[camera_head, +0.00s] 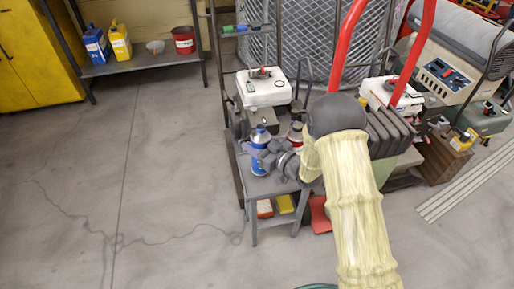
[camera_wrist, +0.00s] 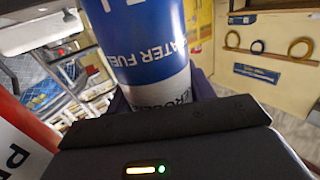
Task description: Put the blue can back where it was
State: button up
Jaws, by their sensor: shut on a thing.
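The blue can (camera_head: 259,139) is upright over the small grey table (camera_head: 262,187), near its left edge. I cannot tell whether its base touches the tabletop. My gripper (camera_head: 266,153) comes in from the right and is shut on the can's side. In the wrist view the blue can (camera_wrist: 150,42) fills the upper middle, with white lettering on blue and a pale lower band. The dark gripper body (camera_wrist: 175,135) hides the can's lower part there.
A red and white can (camera_head: 295,132) stands close behind my gripper; a red and white container also shows in the wrist view (camera_wrist: 22,142). A white-topped machine (camera_head: 263,90) is behind the table. Orange and yellow boxes (camera_head: 285,204) lie on the lower shelf. The floor at left is clear.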

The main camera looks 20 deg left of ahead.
jog(key=shift+a+f, duration=0.1)
jog(key=shift+f, duration=0.8)
jog(key=shift+s+a, duration=0.1)
jog(key=shift+f, duration=0.2)
jog(key=o, duration=1)
jog(key=shift+o, duration=0.2)
jog(key=shift+r, duration=0.1)
jog(key=shift+r, duration=0.15)
jog(key=p+v, duration=0.2)
jog(key=v, duration=1)
jog(key=shift+p, duration=0.3)
